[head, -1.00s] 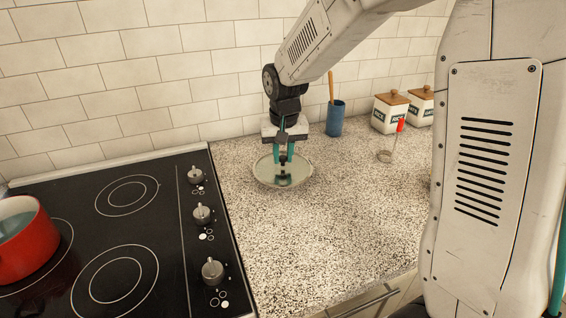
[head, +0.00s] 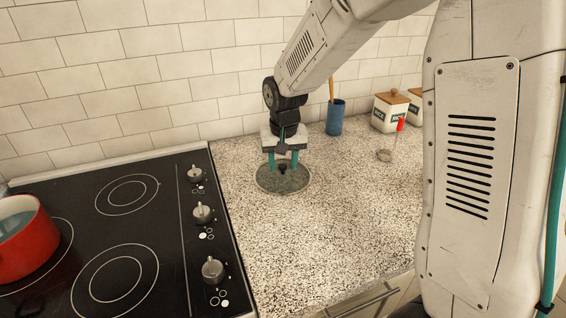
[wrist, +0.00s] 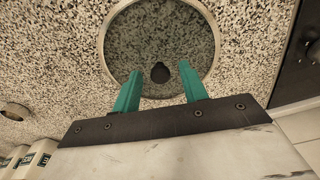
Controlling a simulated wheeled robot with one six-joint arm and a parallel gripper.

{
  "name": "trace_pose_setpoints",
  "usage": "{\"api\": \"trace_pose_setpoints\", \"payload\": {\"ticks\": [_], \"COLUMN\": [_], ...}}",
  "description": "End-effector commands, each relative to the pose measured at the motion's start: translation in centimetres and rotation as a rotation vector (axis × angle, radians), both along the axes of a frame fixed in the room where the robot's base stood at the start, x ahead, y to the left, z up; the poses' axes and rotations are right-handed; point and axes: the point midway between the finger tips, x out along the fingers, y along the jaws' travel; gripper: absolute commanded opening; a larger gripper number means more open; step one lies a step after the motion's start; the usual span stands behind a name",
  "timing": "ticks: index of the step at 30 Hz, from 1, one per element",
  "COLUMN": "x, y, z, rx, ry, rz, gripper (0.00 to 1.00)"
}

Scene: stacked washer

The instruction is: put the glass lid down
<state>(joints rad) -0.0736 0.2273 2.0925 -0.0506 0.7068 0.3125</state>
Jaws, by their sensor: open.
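The glass lid (head: 283,184) lies flat on the speckled counter, right of the cooktop. It is round and see-through with a pale rim and a dark knob in its middle. It also shows in the wrist view (wrist: 135,62), with the counter visible through it. My gripper (head: 284,168) is just above the lid with its two teal fingers spread either side of the knob. In the wrist view my gripper (wrist: 157,72) is open, with clear gaps between the fingers and the knob. The fingers hold nothing.
A black cooktop (head: 165,230) with knobs is at left, with a red pot (head: 25,245) on it. A blue utensil cup (head: 335,118), white canisters (head: 389,112) and a red-handled utensil (head: 400,125) stand behind, to the right. The counter front is clear.

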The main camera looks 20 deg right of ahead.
Motion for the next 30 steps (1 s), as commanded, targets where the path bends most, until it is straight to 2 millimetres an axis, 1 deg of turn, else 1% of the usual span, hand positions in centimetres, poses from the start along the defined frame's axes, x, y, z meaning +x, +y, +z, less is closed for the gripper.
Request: {"api": "trace_pose_setpoints", "payload": {"ticks": [5,12,16,18,21,26,29,30], "x": [-0.2,-0.8,-1.1,-1.2,-1.3,-1.5,-2.6,-3.5], "y": [0.1,0.2,0.2,0.3,0.3,0.3,0.1,-0.1], "z": [2.6,7.8,10.0,10.9,11.7,12.1,12.7,13.1], "rx": [0.001,0.001,0.0,0.0,0.001,0.0,0.0,0.0], "ry": [-0.006,-0.006,-0.004,-0.003,-0.002,-0.001,-0.002,-0.005], "rz": [0.0,0.0,0.0,0.0,0.0,0.0,0.006,0.01], "gripper": [0.43,0.43,0.43,0.43,0.43,0.43,0.43,0.43]}}
